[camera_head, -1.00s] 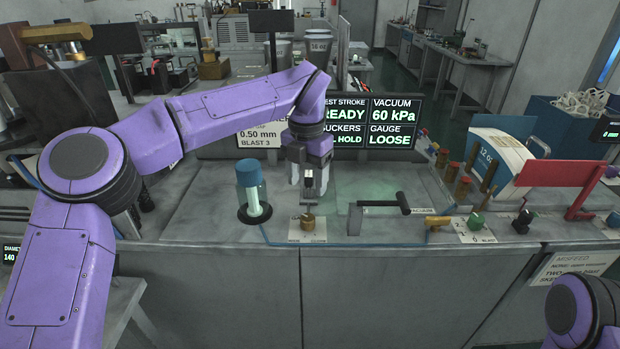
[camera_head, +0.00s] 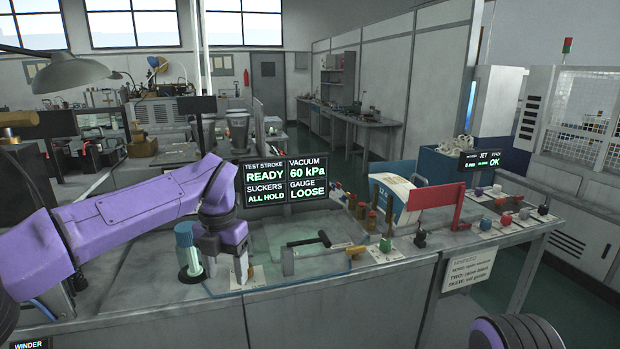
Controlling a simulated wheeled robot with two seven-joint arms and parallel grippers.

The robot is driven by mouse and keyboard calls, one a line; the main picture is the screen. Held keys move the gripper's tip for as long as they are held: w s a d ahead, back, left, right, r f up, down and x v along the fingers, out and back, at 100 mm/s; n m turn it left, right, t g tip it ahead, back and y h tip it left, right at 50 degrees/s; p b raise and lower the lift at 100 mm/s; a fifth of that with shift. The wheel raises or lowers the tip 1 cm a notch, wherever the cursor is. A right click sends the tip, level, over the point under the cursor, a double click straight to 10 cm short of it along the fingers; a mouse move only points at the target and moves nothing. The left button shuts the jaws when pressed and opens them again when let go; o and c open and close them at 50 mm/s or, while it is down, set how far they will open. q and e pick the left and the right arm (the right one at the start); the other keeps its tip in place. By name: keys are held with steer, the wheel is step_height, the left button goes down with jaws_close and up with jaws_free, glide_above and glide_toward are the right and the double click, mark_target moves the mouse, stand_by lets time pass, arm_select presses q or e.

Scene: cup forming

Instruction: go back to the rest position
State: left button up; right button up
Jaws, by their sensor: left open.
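My left arm comes in from the left, purple, over the grey bench. My left gripper (camera_head: 226,268) points down above the near left part of the bench, with its two pale fingers apart. A clear cylinder with a blue cap (camera_head: 187,250) stands just left of it. A small brass knob on a plate partly hides behind the fingers. My right arm shows only as a dark and purple rounded part at the bottom right; its gripper is out of the picture.
A black-handled lever (camera_head: 305,242) lies right of the left gripper. The display (camera_head: 285,181) reading READY, 60 kPa, ALL HOLD and LOOSE stands behind. A red bracket (camera_head: 436,196), a blue-and-white box (camera_head: 397,192) and several coloured knobs fill the bench's right side.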

arm_select(q)
steer(key=w+a+f+m+t+y, duration=0.3)
steer(key=f+m+t+y, duration=0.25)
steer(key=f, duration=0.45)
steer(key=s+f+m+t, duration=0.1)
steer(key=s+f+m, duration=0.35)
steer(key=f, duration=0.45)
steer(key=s+f+m+t, duration=0.2)
steer(key=s+f+m, duration=0.25)
steer(key=f, duration=0.35)
steer(key=s+a+f+m+h, duration=0.2)
steer(key=s+f+m, duration=0.5)
steer(key=s+f, duration=0.3)
steer(key=s+a+f+m+g, duration=0.1)
steer(key=s+a, duration=0.1)
steer(key=s, duration=0.5)
steer(key=s+a+f+m+g+b, duration=0.1)
steer(key=s+a+f+m+g, duration=0.1)
steer(key=s, duration=0.5)
steer(key=s+a+f+m+g, duration=0.1)
steer(key=s+a+f+g, duration=0.1)
steer(key=s+a, duration=0.2)
steer(key=s, duration=0.3)
steer(key=shift+s+m, duration=0.35)
arm_select(e)
steer(key=shift+s+f, duration=0.3)
steer(key=shift+f, duration=0.35)
arm_select(q)
steer(key=shift+a, duration=0.1)
